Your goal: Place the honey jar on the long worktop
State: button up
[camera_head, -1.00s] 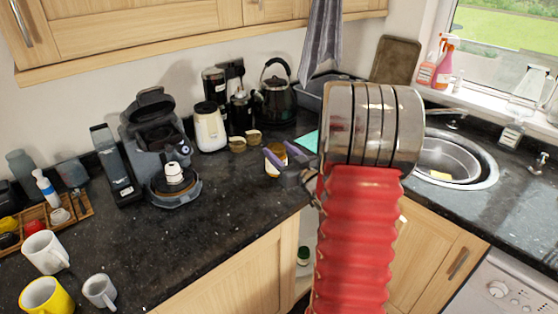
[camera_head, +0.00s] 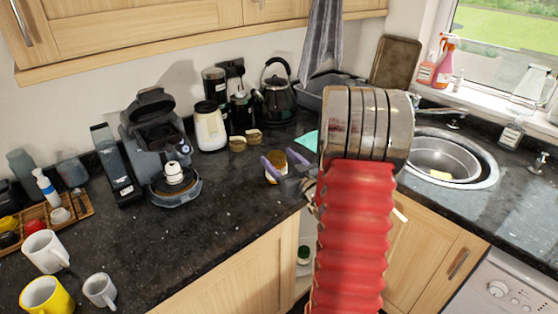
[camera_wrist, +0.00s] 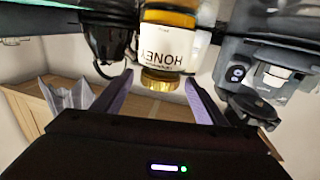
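The honey jar (camera_head: 274,174) stands on the dark worktop (camera_head: 233,208), near its front edge, left of my arm. In the wrist view, which is upside down, the jar (camera_wrist: 169,47) shows its white HONEY label, amber contents and gold lid. My gripper (camera_head: 284,160) has purple fingers spread apart; in the wrist view the fingertips (camera_wrist: 159,84) appear on either side of the lid end with clear gaps. The gripper is open and does not hold the jar. The head view partly hides the jar behind a finger.
Two small jars (camera_head: 245,139) stand behind the honey jar, with a white canister (camera_head: 210,127) and black kettle (camera_head: 277,97) nearby. A coffee machine (camera_head: 161,151) is to the left. Mugs (camera_head: 46,251) stand at front left. The sink (camera_head: 446,159) is to the right. The worktop's front middle is clear.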

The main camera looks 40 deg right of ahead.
jog(key=shift+r, duration=0.15)
jog(key=s+a, duration=0.2)
jog(key=s, duration=0.9)
jog(key=shift+s, duration=0.4)
jog(key=shift+w, duration=0.1)
dwell(0.3)
